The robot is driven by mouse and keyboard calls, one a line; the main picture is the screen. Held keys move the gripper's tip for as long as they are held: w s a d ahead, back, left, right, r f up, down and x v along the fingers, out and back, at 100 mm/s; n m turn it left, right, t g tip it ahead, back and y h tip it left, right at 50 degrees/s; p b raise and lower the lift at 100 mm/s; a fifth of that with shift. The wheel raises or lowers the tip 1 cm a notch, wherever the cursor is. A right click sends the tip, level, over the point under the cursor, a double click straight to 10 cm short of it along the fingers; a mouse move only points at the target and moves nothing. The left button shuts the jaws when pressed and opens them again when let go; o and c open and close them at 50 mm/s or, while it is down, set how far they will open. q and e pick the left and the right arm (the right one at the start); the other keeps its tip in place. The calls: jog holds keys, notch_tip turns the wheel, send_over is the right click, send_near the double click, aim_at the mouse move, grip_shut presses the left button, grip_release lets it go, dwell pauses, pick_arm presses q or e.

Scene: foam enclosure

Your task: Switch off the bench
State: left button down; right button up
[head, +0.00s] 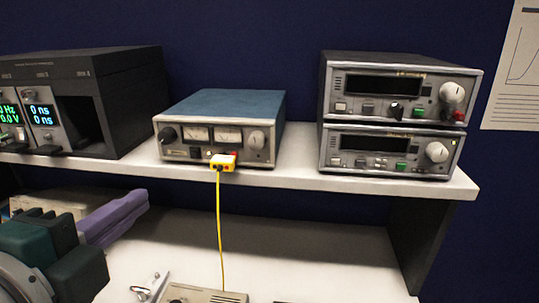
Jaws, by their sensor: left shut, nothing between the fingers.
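The bench instruments stand on a white shelf (300,178). The black rack unit (135,95) at the left has lit displays (41,115); readings such as "0 ns" show. The blue-topped unit (225,105) in the middle has two analogue meters, a knob and small buttons; a yellow plug (223,162) sits at its front. Two stacked grey units, upper (400,65) and lower (365,142), stand at the right, with buttons and a large knob each. The upper unit's display looks dark. My left gripper (138,203), with purple fingers, is shut and empty below the shelf's left part. My right gripper is not in view.
A yellow cable (220,230) hangs from the plug to a beige box (205,294) on the lower white surface (310,265). A small metallic item (150,287) lies beside the box. A dark side panel (425,235) supports the shelf at the right. The lower surface right of the cable looks mostly clear.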

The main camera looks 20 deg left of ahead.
aim_at(193, 151)
pick_arm(q)
jog(key=p+x, duration=0.1)
jog(key=x, duration=0.3)
jog(key=p+x, duration=0.1)
jog(key=x, duration=0.4)
jog(key=r+x, duration=0.1)
jog(key=x, duration=0.4)
jog(key=shift+a+r+p, duration=0.1)
jog(key=shift+r+p, duration=0.05)
jog(key=shift+p, duration=0.25)
jog(key=shift+w+r+p, duration=0.3)
jog(key=shift+w+r, duration=0.05)
jog(key=shift+f, duration=0.25)
jog(key=shift+s+r, duration=0.1)
jog(key=shift+r, duration=0.05)
